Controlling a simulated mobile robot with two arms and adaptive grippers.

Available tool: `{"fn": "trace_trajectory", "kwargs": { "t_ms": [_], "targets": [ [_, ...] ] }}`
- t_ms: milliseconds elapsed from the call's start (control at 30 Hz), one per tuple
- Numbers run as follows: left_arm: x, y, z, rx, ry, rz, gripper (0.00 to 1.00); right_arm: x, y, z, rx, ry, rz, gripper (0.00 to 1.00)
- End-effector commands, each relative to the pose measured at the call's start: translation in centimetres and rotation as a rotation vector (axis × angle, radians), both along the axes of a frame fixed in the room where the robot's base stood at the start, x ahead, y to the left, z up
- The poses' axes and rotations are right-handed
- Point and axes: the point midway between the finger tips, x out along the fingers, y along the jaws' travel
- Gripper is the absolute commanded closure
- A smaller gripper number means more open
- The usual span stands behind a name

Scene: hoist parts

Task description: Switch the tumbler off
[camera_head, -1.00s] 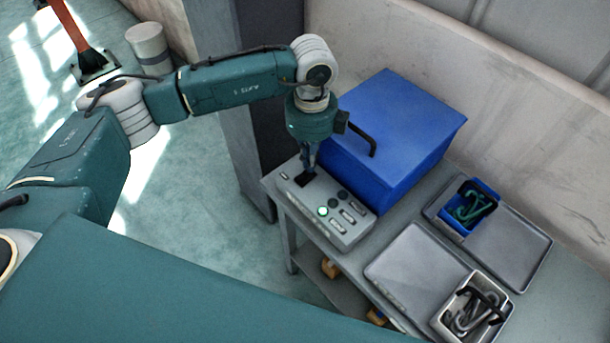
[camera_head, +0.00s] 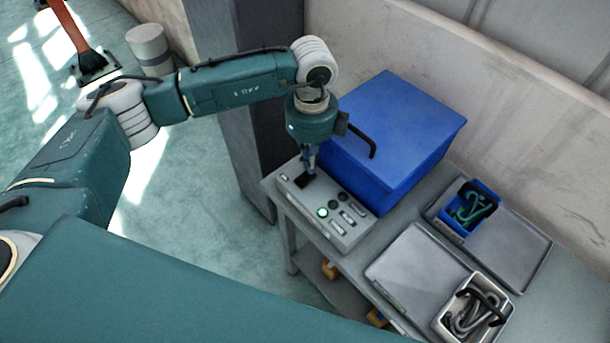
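The grey control panel (camera_head: 335,232) lies on the table in front of the blue box. It carries a lit green button (camera_head: 322,212), dark round knobs and several small labelled switches. A black square part (camera_head: 304,181), possibly the tumbler, sits at its far left end. My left gripper (camera_head: 309,172) points down right over this black part, touching or just above it; I cannot tell which. Its fingers look close together, but they are small and partly hidden, so their opening is unclear. My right gripper is out of view.
A blue box (camera_head: 400,125) with a black handle stands directly behind the panel. To the right are grey trays (camera_head: 418,268), a blue bin (camera_head: 455,222) with green hooks and a light bin (camera_head: 448,325) with grey hooks. A pillar stands behind the arm.

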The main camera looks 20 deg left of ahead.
Motion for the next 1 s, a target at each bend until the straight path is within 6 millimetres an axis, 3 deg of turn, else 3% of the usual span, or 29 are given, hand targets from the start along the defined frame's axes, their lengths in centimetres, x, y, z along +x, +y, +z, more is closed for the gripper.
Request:
{"fn": "trace_trajectory", "kwargs": {
  "t_ms": [1000],
  "targets": [
    [0.0,0.0,-1.3,0.0,0.0,0.0,1.0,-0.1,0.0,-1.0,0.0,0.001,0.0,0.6]
  ]
}}
